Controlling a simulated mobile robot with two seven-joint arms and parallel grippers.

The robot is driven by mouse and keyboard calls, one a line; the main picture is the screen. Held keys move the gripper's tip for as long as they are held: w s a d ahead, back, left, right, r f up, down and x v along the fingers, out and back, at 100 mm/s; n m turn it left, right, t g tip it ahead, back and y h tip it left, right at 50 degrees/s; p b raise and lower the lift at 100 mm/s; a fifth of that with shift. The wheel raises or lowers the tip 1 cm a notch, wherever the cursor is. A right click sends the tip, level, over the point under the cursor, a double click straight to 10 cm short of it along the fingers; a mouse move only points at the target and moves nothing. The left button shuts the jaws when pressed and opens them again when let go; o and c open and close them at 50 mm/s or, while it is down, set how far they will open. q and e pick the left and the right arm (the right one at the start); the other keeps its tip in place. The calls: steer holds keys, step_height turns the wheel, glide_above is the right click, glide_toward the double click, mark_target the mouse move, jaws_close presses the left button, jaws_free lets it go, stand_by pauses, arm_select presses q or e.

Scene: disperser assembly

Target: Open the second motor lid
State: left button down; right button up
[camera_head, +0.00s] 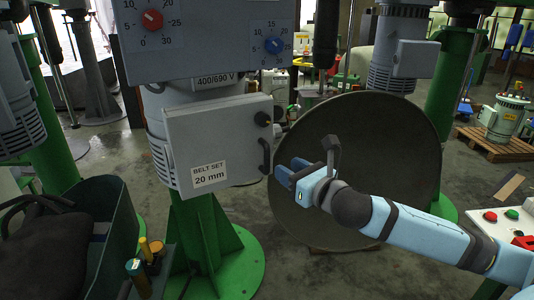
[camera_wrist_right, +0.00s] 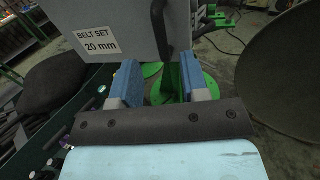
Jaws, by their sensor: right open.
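The motor lid (camera_head: 218,140) is a grey panel with a "BELT SET 20 mm" label, on the front of a grey motor on a green stand. I cannot tell whether the lid is fully closed. My right gripper (camera_head: 291,170) is just right of the handle, with blue fingers apart and nothing between them. In the right wrist view, the gripper (camera_wrist_right: 163,82) is open, and the handle (camera_wrist_right: 159,17) is beyond its fingers, apart from them. My left gripper is not in view.
A control panel (camera_head: 200,50) with red and blue dials hangs above the lid. A large dark disc (camera_head: 380,130) stands behind my right arm. A dark green bin (camera_head: 112,225) holding a black bag is at lower left. A button box (camera_head: 500,225) is at right.

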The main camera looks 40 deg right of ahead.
mark_target(269, 157)
steer(key=w, duration=0.2)
steer(key=w+p, duration=0.1)
steer(key=w, duration=0.5)
steer(key=shift+w+a+p, duration=0.2)
steer(key=shift+a+p, duration=0.15)
steer(key=shift+a, duration=0.05)
steer(key=shift+c, duration=0.2)
jaws_close()
